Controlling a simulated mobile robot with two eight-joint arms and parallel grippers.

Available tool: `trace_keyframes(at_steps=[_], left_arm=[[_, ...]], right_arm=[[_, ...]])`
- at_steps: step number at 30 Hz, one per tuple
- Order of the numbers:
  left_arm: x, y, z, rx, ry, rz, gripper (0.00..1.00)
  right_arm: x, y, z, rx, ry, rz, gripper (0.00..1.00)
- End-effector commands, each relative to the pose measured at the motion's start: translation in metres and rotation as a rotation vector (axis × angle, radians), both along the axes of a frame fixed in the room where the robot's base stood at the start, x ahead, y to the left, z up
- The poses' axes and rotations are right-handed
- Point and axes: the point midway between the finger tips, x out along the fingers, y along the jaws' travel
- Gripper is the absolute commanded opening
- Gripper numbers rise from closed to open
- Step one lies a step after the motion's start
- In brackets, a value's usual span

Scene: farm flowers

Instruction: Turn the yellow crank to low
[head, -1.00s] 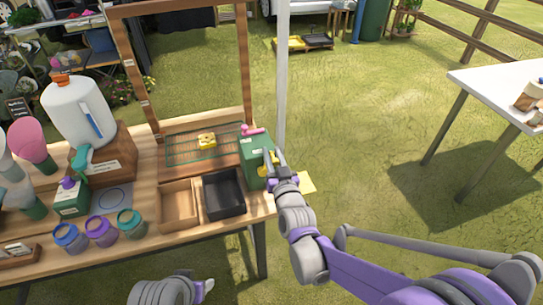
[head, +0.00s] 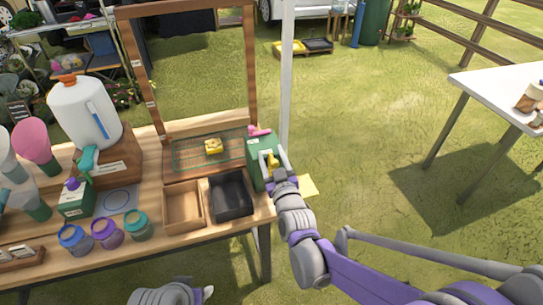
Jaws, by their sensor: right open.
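The yellow crank (head: 272,161) is on the side of a green box (head: 257,168) at the right end of the wooden table. Its setting marks are too small to read. My right gripper (head: 278,162) is open at the crank, with its fingers near the handle; whether they touch it I cannot tell. The gripper hides part of the crank and box. A pink handle (head: 259,131) sits on top of the box. My left arm shows only at the bottom edge, and its fingertips are not clear.
A black tray (head: 247,208) and a wooden tray (head: 170,222) lie left of the green box. A yellow sponge-like block (head: 213,146) sits behind them. A white pole (head: 286,80) rises just behind the box. Grass to the right is free up to a white table (head: 500,88).

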Motion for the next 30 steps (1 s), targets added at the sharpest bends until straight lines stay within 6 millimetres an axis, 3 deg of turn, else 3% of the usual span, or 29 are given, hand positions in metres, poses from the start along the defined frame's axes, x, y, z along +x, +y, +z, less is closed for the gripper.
trace_keyframes(at_steps=[8,21,30], left_arm=[[0.0,0.0,-0.001,0.0,0.0,0.0,0.59],[-0.001,0.0,-0.004,0.0,0.001,0.0,0.59],[-0.001,0.0,-0.004,0.0,0.001,0.0,0.59]], right_arm=[[-0.012,-0.004,0.0,0.0,0.0,-0.001,0.58],[-0.09,-0.024,-0.002,0.0,0.0,0.0,0.58],[-0.105,-0.028,-0.003,0.0,0.0,0.0,0.58]])
